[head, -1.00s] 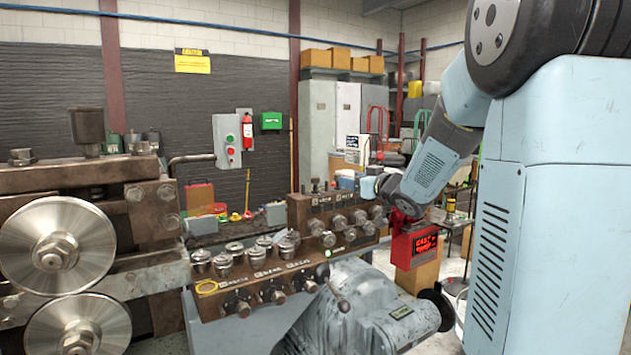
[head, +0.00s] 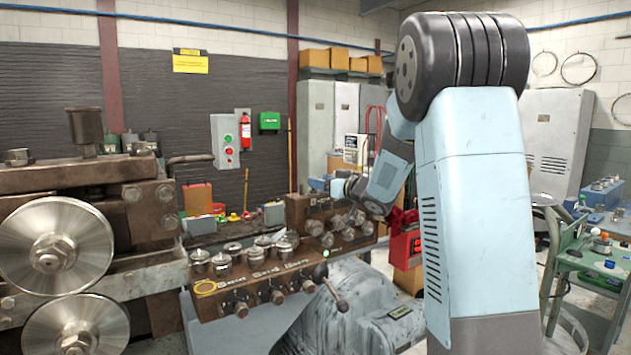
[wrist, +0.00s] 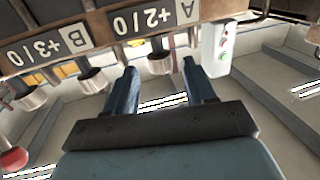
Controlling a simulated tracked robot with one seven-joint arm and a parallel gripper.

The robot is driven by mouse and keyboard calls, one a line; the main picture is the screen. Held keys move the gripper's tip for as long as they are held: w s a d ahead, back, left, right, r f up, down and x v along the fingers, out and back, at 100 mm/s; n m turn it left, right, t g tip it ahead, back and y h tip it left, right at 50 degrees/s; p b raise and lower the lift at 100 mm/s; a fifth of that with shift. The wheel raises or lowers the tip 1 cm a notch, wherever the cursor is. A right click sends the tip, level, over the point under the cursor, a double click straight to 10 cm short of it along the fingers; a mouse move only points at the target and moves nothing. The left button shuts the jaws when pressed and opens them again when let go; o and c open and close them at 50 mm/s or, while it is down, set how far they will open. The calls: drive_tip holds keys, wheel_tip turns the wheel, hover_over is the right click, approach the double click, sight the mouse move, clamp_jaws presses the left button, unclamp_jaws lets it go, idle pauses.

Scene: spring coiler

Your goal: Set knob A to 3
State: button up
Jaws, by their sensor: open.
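In the wrist view, a plate (wrist: 150,20) marked A appears upside down at the top, and its text looks like +2/0. Just below it a round metal knob (wrist: 160,63) sticks out. My gripper (wrist: 162,70) is open, with one blue finger on each side of this knob in the picture. I cannot tell whether the fingertips reach around it or are short of it. No contact shows. In the head view my wrist is by the upper knob panel (head: 300,210), and the fingers are hard to make out there.
In the wrist view another knob (wrist: 92,80) stands close to the left finger, near the plate marked B (wrist: 45,47). A lever with a red ball (wrist: 14,158) is at lower left. In the head view, a lower control panel (head: 225,305) with several knobs sits in front.

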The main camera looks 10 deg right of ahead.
drive_tip(key=shift+x, duration=2.15)
drive_tip(key=shift+c, duration=0.4)
drive_tip(key=c, duration=0.8)
